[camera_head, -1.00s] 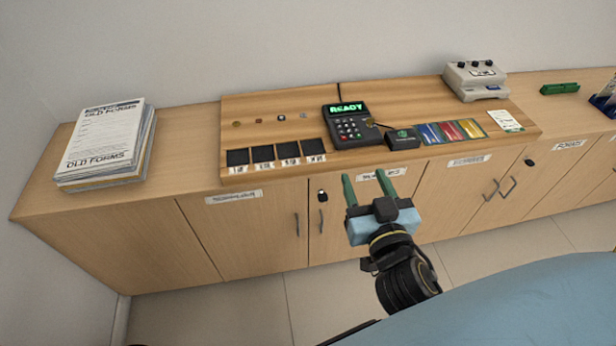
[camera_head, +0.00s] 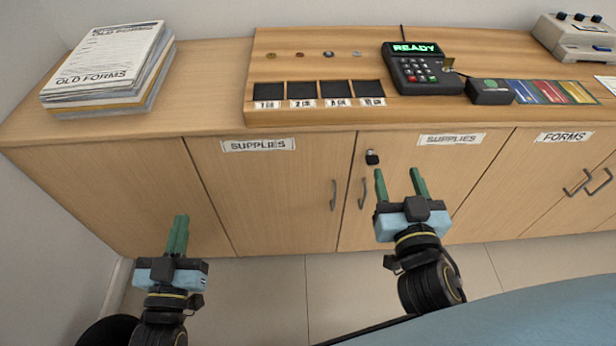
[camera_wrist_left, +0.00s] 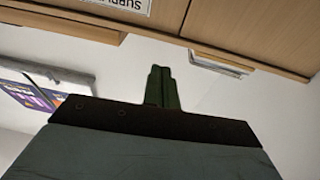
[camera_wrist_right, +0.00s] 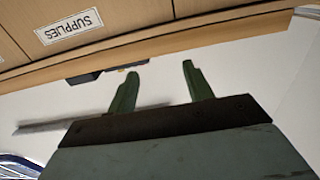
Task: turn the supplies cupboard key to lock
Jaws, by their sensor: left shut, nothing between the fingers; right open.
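The supplies cupboard has two wooden doors, a left door (camera_head: 270,200) and a right door (camera_head: 410,165), each with a SUPPLIES label and a grey handle. A small black lock with the key (camera_head: 372,157) sits near the top left corner of the right door. How the key is turned is too small to tell. My right gripper (camera_head: 400,178) is open and empty in front of the right door, just right of and below the key. My left gripper (camera_head: 180,222) is shut and empty, low in front of the cabinet at the left.
The countertop above holds a stack of old forms (camera_head: 110,68), a wooden board with dark square slots (camera_head: 303,91), a card terminal reading READY (camera_head: 425,75) and a grey device (camera_head: 575,38). A FORMS cupboard (camera_head: 560,165) stands right. The floor before the cabinet looks clear.

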